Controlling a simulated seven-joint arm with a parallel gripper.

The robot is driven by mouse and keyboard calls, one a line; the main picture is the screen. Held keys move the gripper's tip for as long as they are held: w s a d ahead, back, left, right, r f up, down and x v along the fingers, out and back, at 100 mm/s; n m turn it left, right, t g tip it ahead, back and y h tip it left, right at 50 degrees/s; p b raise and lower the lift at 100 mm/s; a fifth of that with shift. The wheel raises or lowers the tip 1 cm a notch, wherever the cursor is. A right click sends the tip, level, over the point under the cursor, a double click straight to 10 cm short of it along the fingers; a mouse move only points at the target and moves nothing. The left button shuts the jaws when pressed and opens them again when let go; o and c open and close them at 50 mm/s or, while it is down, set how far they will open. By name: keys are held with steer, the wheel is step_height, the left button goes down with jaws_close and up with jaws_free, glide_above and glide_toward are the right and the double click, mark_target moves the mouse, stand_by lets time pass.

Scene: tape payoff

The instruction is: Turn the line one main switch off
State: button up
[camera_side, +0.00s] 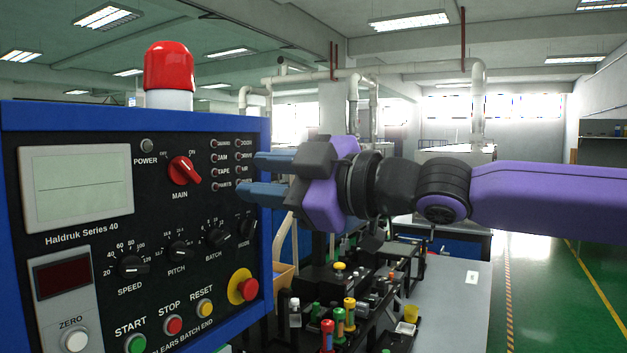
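The main switch (184,170) is a red rotary knob marked MAIN on the black front of a blue-framed control panel (135,114). An ON label stands at its upper right. Its grip ridge looks slanted, but I cannot tell for sure which position it points to. No line number is readable on the panel. My gripper (252,176) is to the right of the switch, near the panel's right edge, with its two blue fingers pointing left toward the panel. The fingers are apart with nothing between them, and the gripper does not touch the switch.
Below are several black dials, START (135,343), STOP (173,325) and RESET (205,308) buttons, and a red stop button (248,289). A red beacon (168,67) tops the panel. A cluttered bench lies behind.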

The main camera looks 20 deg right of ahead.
steer(key=v, duration=0.6)
steer(key=shift+d, duration=0.1)
stand_by(0.5)
steer(key=s+d+f+m+g+h, duration=0.25)
steer(key=d+f, duration=0.45)
steer(key=f, duration=0.4)
steer(key=s+d+f+m+g+h, duration=0.1)
steer(key=d+f+m+g+h, duration=0.2)
steer(key=d+f, duration=0.55)
steer(key=s+d+f+g+h, duration=0.7)
steer(key=s+d+f, duration=1)
steer(key=s+d, duration=0.4)
steer(key=shift+s+f, duration=0.3)
steer(key=shift+s, duration=0.1)
steer(key=shift+d, duration=0.1)
